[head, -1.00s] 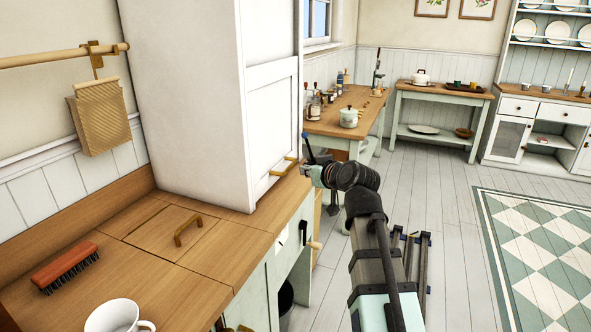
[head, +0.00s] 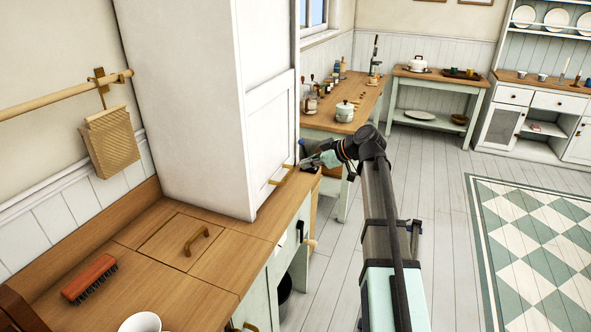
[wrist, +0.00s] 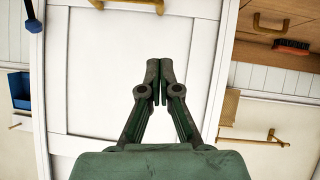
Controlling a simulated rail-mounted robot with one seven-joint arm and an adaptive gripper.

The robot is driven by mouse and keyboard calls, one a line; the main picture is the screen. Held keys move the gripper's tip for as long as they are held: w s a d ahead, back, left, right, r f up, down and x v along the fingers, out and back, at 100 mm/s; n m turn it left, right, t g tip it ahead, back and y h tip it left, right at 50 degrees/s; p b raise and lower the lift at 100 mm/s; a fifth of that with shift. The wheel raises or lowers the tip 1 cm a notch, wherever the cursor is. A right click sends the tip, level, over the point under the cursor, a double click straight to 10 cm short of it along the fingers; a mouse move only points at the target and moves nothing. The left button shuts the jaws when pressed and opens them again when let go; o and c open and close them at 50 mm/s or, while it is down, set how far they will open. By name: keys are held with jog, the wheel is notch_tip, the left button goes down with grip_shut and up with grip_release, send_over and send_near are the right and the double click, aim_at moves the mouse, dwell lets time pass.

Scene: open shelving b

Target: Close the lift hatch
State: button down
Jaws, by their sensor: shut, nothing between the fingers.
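The lift hatch (head: 270,125) is a white framed panel on the front of a tall white cabinet. It reaches down close to the wooden counter, and a brass bar handle (head: 282,174) sits low on it. In the wrist view, the white panel (wrist: 105,60) fills the middle and the handle (wrist: 127,5) is at the top edge, partly cut off. My gripper (head: 306,165) is beside the handle, just above the counter's front edge. In the wrist view its fingers (wrist: 159,70) are together and empty in front of the panel; contact cannot be told.
The counter (head: 225,262) has a flush lid (head: 165,240) with a handle, a red brush (head: 89,279) and a white mug (head: 140,323). A side table (head: 362,100) with jars stands behind my arm. The floor to the right is open.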

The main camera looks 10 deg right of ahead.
jog(key=d+f+p+x, duration=0.1)
jog(key=p+x, duration=0.3)
jog(key=x, duration=0.8)
jog(key=shift+s+d+f, duration=0.15)
jog(key=shift+s+f, duration=0.05)
jog(key=shift+f, duration=0.65)
